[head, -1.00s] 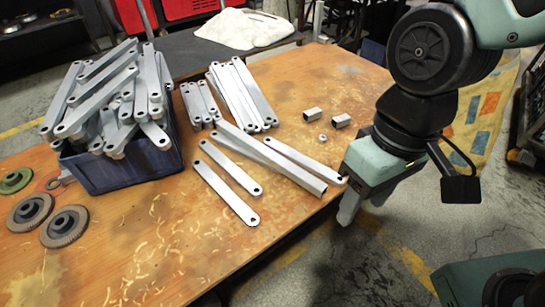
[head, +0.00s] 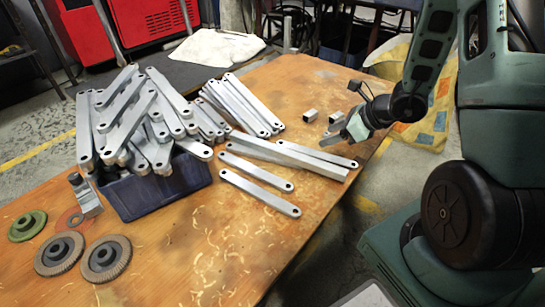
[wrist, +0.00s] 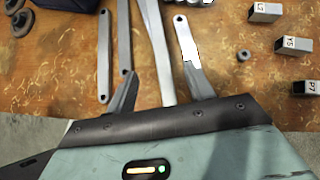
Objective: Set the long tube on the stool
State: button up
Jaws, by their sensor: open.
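The long tube (head: 300,160) is a grey square-section bar lying on the wooden table (head: 235,225), among flat brackets, its near end towards the table's right edge. In the wrist view the tube (wrist: 156,50) runs away from me between my two fingers in the picture. My gripper (head: 343,132) is open and empty, over the right edge of the table near the tube's end. Its fingers also show in the wrist view (wrist: 160,88). I cannot tell how far above the tube they are. No stool can be made out for sure.
Flat brackets (head: 260,178) lie close beside the tube. Short labelled tubes (wrist: 296,46) and a nut (wrist: 244,55) lie to the right. A blue bin (head: 155,195) heaped with brackets and several grinding discs (head: 105,258) are at left. The front of the table is largely clear.

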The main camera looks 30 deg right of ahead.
jog(key=b, duration=0.3)
send_near(285, 150)
jog(key=shift+w+a+f, duration=0.1)
jog(key=shift+w+f, duration=0.05)
jog(key=shift+f, duration=0.45)
jog(key=shift+w+a+f, duration=0.1)
jog(key=shift+w+f, duration=0.1)
jog(key=shift+f, duration=0.4)
jog(key=shift+a+r+b+x, duration=0.15)
jog(key=shift+b+x, duration=0.35)
jog(key=shift+x, duration=1.1)
jog(key=shift+a+r+b+x, duration=0.15)
jog(key=shift+b+x, duration=0.3)
jog(key=shift+x, duration=1.1)
jog(key=shift+w+r, duration=0.1)
jog(key=shift+w, duration=0.15)
grip_shut()
